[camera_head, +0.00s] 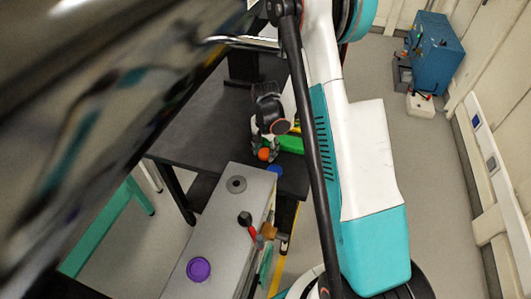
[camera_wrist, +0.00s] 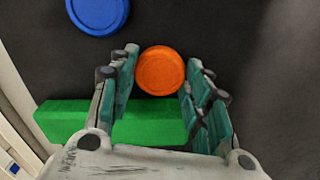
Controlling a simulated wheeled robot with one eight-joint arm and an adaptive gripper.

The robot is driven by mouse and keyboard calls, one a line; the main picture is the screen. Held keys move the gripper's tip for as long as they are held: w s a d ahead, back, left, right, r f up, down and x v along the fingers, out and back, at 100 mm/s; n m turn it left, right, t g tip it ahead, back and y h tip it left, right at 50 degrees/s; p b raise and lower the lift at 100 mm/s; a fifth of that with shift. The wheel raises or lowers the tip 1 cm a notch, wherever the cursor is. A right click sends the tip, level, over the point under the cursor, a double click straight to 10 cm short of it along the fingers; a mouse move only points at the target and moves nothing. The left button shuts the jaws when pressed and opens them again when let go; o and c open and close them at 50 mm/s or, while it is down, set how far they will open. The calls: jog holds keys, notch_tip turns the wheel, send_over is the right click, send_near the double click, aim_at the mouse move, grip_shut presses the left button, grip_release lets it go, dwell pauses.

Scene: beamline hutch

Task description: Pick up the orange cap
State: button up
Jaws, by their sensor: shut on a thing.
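The round orange cap (camera_wrist: 160,71) lies between the fingertips of my gripper (camera_wrist: 161,75) in the wrist view, with one teal finger on each side. My gripper is shut on it. In the head view the orange cap (camera_head: 263,155) shows at the end of my arm, by the dark table's near corner. The dark surface shows behind it; I cannot tell whether the cap touches it.
A green block (camera_wrist: 130,124) lies beneath the fingers in the wrist view, beside the cap. A blue cap (camera_wrist: 97,12) lies at the upper left. In the head view, a grey bench (camera_head: 222,225) with a purple disc (camera_head: 198,270) stands near the dark table (camera_head: 190,135).

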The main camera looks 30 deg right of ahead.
aim_at(267, 153)
jog(key=shift+r, duration=0.15)
jog(key=shift+r, duration=0.3)
jog(key=r+p, duration=0.2)
jog(key=r, duration=0.1)
jog(key=shift+s+d, duration=0.1)
jog(key=shift+s, duration=0.1)
jog(key=s+d, duration=0.2)
jog(key=s, duration=0.3)
jog(key=s+d, duration=0.2)
jog(key=s, duration=0.3)
jog(key=s+d+p, duration=0.1)
jog(key=s+d, duration=0.1)
jog(key=s, duration=0.3)
jog(key=shift+s+d+f, duration=0.1)
jog(key=shift+d+f, duration=0.2)
jog(key=shift+f, duration=0.05)
jog(key=shift+s+d+r, duration=0.1)
jog(key=shift+s+d, duration=0.1)
jog(key=shift+s, duration=0.25)
